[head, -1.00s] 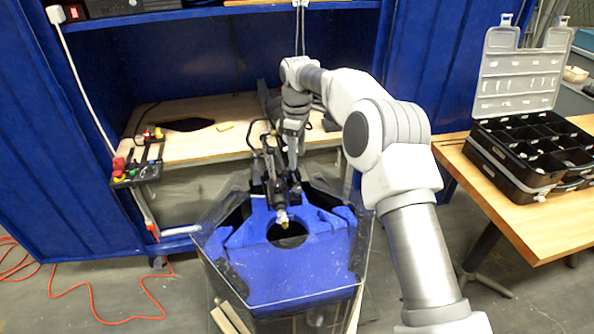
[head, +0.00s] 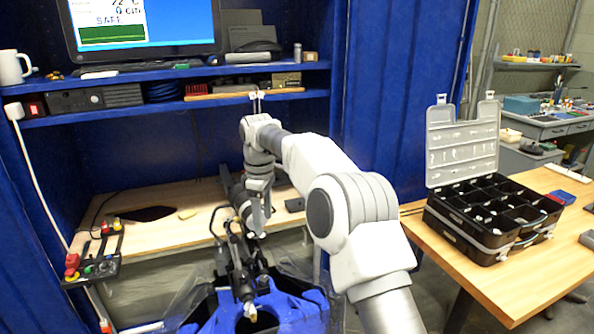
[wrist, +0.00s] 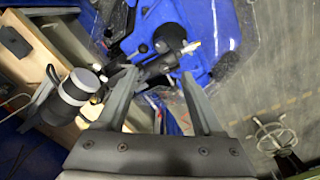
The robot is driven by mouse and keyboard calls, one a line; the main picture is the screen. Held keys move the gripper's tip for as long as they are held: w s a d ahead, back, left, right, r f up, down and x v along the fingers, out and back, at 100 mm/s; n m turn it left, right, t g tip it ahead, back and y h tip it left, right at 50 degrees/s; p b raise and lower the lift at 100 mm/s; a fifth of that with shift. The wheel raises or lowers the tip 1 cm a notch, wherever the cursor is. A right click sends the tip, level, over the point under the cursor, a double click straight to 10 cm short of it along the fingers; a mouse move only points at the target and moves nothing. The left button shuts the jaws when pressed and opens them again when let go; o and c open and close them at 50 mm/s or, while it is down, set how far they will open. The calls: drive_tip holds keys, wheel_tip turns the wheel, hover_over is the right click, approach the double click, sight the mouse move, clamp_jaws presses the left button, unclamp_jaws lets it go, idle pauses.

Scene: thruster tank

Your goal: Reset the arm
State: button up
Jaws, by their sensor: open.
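My gripper (wrist: 160,85) is open in the wrist view, its two grey fingers spread with nothing held between them. Beyond the fingertips is a black thruster assembly with a brass-coloured tip (wrist: 190,47), over the blue tank top (wrist: 222,18). In the head view my arm reaches from the lower right toward the bench, bent at the elbow, and my gripper (head: 258,222) points down just above the black assembly (head: 243,275). The blue tank top (head: 295,300) lies below, cut off by the bottom edge. Whether the gripper touches the assembly cannot be told.
A wooden bench (head: 160,222) stands behind the tank, with a monitor (head: 140,25) and shelf (head: 150,108) above. A control panel with coloured buttons (head: 97,258) is at left. An open black organizer case (head: 490,220) sits on the right table (head: 500,290).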

drive_tip(key=s+d+r+m+t, duration=0.3)
drive_tip(key=s+d+r+m, duration=0.4)
drive_tip(key=s+d+r, duration=0.9)
drive_tip(key=s+d+f+m, duration=0.2)
drive_tip(key=s+d+m, duration=0.1)
drive_tip(key=s, duration=0.3)
drive_tip(key=s+d+f+m+t, duration=0.1)
drive_tip(key=s+d+f+m, duration=0.1)
drive_tip(key=s+d, duration=0.3)
drive_tip(key=s+d+f+m+t, duration=0.1)
drive_tip(key=s+d+f+m, duration=0.2)
drive_tip(key=s, duration=0.5)
drive_tip(key=shift+s+d+m, duration=0.3)
drive_tip(key=shift+d+m, duration=0.1)
drive_tip(key=shift+d, duration=0.2)
